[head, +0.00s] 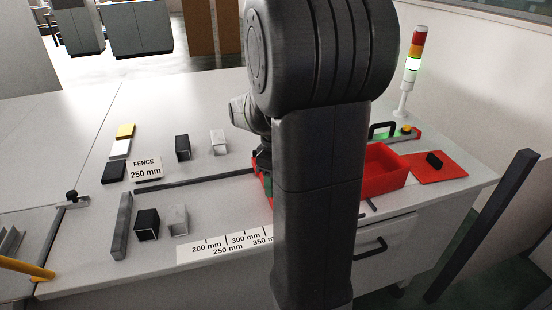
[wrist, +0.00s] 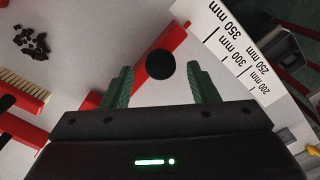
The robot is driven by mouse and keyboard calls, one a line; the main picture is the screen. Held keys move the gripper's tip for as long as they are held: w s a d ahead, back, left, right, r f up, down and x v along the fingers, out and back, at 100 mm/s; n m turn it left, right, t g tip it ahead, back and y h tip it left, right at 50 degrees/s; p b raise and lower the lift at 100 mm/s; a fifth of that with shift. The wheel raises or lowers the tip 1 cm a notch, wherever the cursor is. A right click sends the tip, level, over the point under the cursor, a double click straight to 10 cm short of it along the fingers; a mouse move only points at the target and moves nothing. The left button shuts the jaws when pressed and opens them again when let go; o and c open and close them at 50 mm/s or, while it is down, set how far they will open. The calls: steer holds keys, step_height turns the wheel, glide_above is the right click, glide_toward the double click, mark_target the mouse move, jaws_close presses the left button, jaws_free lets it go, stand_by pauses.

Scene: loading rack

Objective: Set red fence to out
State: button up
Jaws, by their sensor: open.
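The red fence (wrist: 172,38) shows in the wrist view as a red bar running diagonally, with a round black knob (wrist: 160,64) on it. My gripper (wrist: 161,72) is open, its green fingers on either side of the knob with clear gaps. Whether the fingertips are at the knob's height I cannot tell. A white scale (wrist: 235,45) marked 200 to 350 mm lies to the right; it also shows in the head view (head: 215,247). In the head view my arm hides most of the fence and gripper. A sign (head: 145,170) reads "FENCE 250 mm".
A red tray (head: 392,178) and a red mat (head: 452,171) with a black block (head: 434,160) are right of my arm. A dark rail (head: 195,181) runs along the table. Several small blocks stand at left. A brush (wrist: 22,85) lies left.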

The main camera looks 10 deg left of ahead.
step_height(320, 180, up, 12)
stand_by(0.3)
step_height(320, 180, down, 14)
steer(key=shift+s+a+r, duration=0.1)
steer(key=shift+s+a, duration=0.15)
steer(key=shift+a, duration=0.2)
steer(key=shift+s+a, duration=0.25)
steer(key=shift+a, duration=0.15)
